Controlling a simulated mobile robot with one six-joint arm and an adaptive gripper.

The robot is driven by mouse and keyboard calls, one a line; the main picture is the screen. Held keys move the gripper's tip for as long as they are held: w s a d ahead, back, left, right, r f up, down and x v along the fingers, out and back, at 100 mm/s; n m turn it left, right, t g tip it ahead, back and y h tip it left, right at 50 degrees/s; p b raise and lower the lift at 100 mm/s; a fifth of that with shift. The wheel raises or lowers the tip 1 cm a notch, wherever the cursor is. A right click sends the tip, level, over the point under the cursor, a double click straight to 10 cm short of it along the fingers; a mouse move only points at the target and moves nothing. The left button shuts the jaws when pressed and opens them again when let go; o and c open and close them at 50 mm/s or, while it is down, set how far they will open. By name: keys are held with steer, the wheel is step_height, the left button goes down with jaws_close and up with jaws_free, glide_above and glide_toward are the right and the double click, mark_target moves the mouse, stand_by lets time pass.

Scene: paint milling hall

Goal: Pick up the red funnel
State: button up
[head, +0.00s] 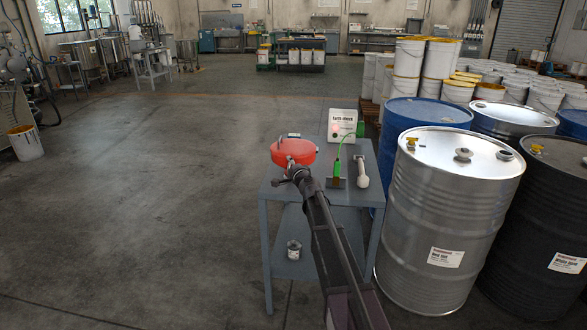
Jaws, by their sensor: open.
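The red funnel (299,148) is on the grey-blue table, seen as a wide red round shape at its back left. My arm reaches up from the bottom of the head view, and my gripper (291,164) is at the funnel's near side, overlapping it in the picture. My gripper is open. The arm's end hides the fingertips' exact position and part of the funnel. I cannot tell whether they touch.
A small can (294,250) stands on the lower shelf. Metal drums (450,210) crowd the right. The floor on the left is clear.

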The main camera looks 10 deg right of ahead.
jaws_close()
steer(key=shift+r, duration=0.2)
step_height(320, 180, up, 10)
steer(key=p, duration=1)
steer(key=shift+f, duration=0.2)
stand_by(0.6)
